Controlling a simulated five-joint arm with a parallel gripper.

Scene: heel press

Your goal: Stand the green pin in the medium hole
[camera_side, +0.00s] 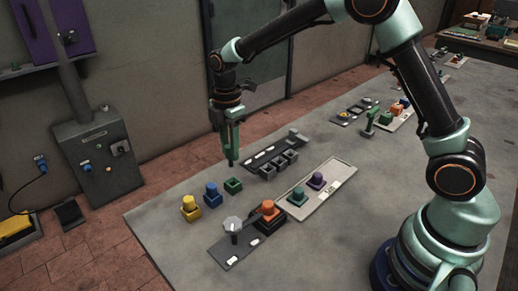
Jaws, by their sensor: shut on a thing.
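My gripper (229,122) points straight down near the back edge of the table. It is shut on the green pin (231,154), which hangs upright below the jaws, its lower end above the table. A low green block (233,186) stands just below and in front of the pin, with nothing standing in it.
Blue (212,195) and yellow (190,209) blocks with pegs stand left of the green block. A dark plate with a grey knob (232,224) and an orange-topped block (269,210) lies in front. A pale tray (325,190) holds teal and purple pieces.

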